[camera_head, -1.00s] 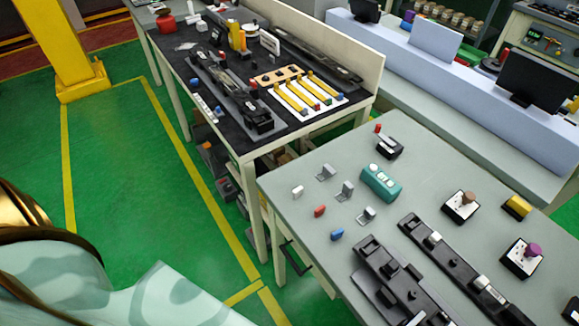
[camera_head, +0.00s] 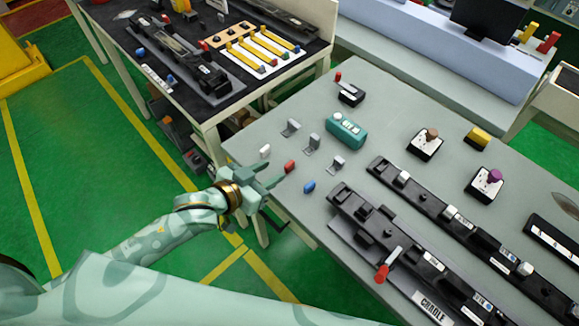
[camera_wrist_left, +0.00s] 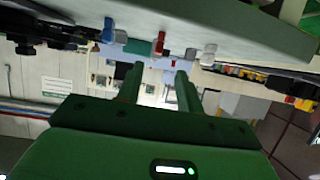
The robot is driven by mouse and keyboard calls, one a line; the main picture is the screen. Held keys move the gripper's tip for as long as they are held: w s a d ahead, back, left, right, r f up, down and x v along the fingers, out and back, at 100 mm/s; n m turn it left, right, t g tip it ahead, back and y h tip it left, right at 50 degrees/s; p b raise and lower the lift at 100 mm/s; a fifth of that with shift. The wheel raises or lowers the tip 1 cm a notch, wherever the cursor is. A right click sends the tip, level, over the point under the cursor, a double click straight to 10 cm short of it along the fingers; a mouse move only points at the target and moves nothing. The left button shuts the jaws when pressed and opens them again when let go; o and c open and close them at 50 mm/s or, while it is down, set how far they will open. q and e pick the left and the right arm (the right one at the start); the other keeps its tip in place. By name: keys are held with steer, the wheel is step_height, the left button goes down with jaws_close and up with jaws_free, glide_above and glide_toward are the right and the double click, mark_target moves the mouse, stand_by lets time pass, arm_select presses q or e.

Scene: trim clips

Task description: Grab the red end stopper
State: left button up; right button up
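The red end stopper (camera_head: 290,167) is a small block near the front left edge of the grey table (camera_head: 390,115). It stands between a white stopper (camera_head: 265,152) and a blue stopper (camera_head: 309,187). My left gripper (camera_head: 272,178) is at the table's edge, just left of the red stopper. In the left wrist view the two fingers (camera_wrist_left: 158,82) are apart with nothing between them. The red stopper (camera_wrist_left: 159,43) shows beyond the fingertips, roughly in line with the gap. My right gripper is not in view.
Metal clips (camera_head: 313,143) and a teal block (camera_head: 346,130) lie behind the stoppers. Black rails (camera_head: 400,255) fill the table's right side, with a red-handled tool (camera_head: 383,272) on one. A dark workbench (camera_head: 190,90) stands at the back left.

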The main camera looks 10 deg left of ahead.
mark_target(288, 164)
arm_select(q)
steer(key=b+x, duration=0.1)
steer(key=x, duration=0.3)
steer(key=shift+w+d+f, duration=0.15)
steer(key=shift+w+f, duration=0.1)
steer(key=shift+w, duration=0.05)
steer(key=b+x, duration=0.1)
steer(key=x, duration=0.4)
steer(key=shift+s+d+f+b, duration=0.15)
steer(key=shift+d+b, duration=0.05)
steer(key=shift+b, duration=0.1)
steer(key=shift+s, duration=0.1)
jaws_close()
